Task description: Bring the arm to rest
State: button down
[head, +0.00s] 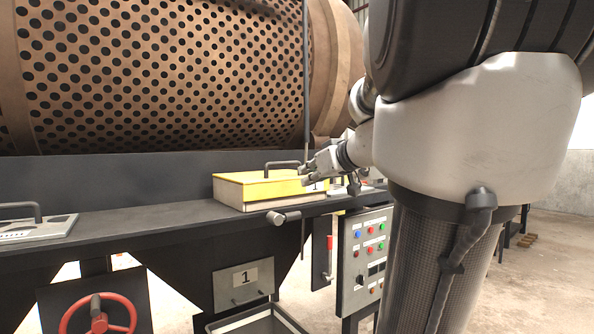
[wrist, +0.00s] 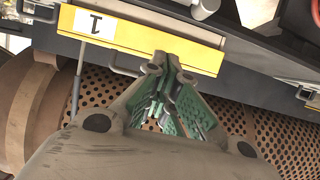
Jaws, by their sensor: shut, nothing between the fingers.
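My gripper (head: 308,174) is in the middle of the head view, beside the right part of a yellow-topped box (head: 255,187) on the dark ledge of the drum machine. My arm and its large links fill the right of that view. In the wrist view my gripper (wrist: 160,66) is shut, with its green-padded fingers together and nothing between them. Its tips overlap the edge of the yellow panel (wrist: 195,47), which carries a label "1". I cannot tell whether the tips touch it.
The perforated drum (head: 170,70) stands behind the ledge (head: 150,222). A control box (head: 364,262) with coloured buttons, a red handwheel (head: 98,318) and a plate marked 1 (head: 243,285) are below. A handled plate (head: 38,229) lies at the left. Open floor shows at the far right.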

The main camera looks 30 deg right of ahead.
jog(key=s+a+f+g, duration=0.4)
jog(key=s+f, duration=0.5)
jog(key=s+a+f+g, duration=0.5)
jog(key=s+f, duration=0.3)
jog(key=f, duration=0.1)
jog(key=shift+s+a+g, duration=0.15)
jog(key=shift+s+g, duration=0.15)
jog(key=shift+s, duration=0.05)
